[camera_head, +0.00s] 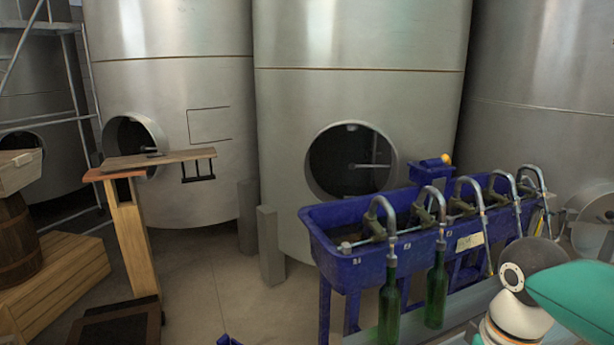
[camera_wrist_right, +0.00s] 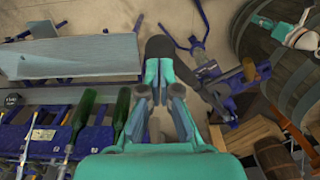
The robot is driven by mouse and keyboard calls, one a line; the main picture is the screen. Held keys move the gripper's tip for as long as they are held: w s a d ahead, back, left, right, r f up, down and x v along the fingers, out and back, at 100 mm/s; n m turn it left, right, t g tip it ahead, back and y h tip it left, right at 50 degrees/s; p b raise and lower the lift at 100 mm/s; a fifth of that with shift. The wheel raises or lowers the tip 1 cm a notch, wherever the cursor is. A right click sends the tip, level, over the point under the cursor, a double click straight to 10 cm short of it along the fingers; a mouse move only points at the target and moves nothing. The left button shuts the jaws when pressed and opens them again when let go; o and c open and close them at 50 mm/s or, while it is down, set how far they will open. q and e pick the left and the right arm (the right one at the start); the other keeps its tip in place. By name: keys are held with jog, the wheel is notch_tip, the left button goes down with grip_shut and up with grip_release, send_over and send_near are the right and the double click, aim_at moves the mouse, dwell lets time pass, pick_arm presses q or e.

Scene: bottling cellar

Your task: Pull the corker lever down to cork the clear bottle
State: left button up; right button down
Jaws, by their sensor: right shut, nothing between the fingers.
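My right gripper (camera_wrist_right: 158,68) is shut and empty in the right wrist view, its teal fingers together over a dark shape and the floor. A blue metal stand with splayed legs and a brown part (camera_wrist_right: 248,70) is to its right in that view. It may be the corker, but I cannot make out its lever for certain. In the head view only my right arm shows, at the lower right. A white and teal piece (camera_wrist_right: 288,36) at the wrist view's upper right looks like part of my left arm; its fingers cannot be made out. I cannot identify a clear bottle.
A blue filling trough (camera_head: 345,255) with curved spouts stands at the right, green bottles (camera_head: 437,290) hanging under two spouts. Large steel tanks (camera_head: 360,100) stand behind. A wooden stand (camera_head: 130,235) and a barrel (camera_head: 18,240) are at the left.

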jog(key=shift+s+d+f+b, duration=0.2)
jog(key=shift+f+b, duration=0.35)
jog(key=shift+f, duration=0.15)
jog(key=shift+s+d+f+b, duration=0.15)
jog(key=shift+f+b, duration=0.4)
jog(key=shift+f, duration=0.1)
jog(key=shift+f, duration=0.1)
jog(key=shift+f+b, duration=1.05)
jog(key=shift+f, duration=0.2)
jog(key=shift+s+d+f+b, duration=0.1)
jog(key=shift+d+f+b, duration=0.1)
jog(key=shift+f+b, duration=0.4)
jog(key=shift+s+d+f+b, duration=0.1)
jog(key=shift+d+f+b, duration=0.05)
jog(key=shift+f+b, duration=0.45)
jog(key=shift+f, duration=0.25)
jog(key=shift+s+d+f+b, duration=0.1)
jog(key=shift+d+f+b, duration=0.05)
jog(key=shift+f+b, duration=0.45)
jog(key=shift+d+f+b, duration=0.1)
jog(key=shift+f+b, duration=0.3)
jog(key=shift+f, duration=0.25)
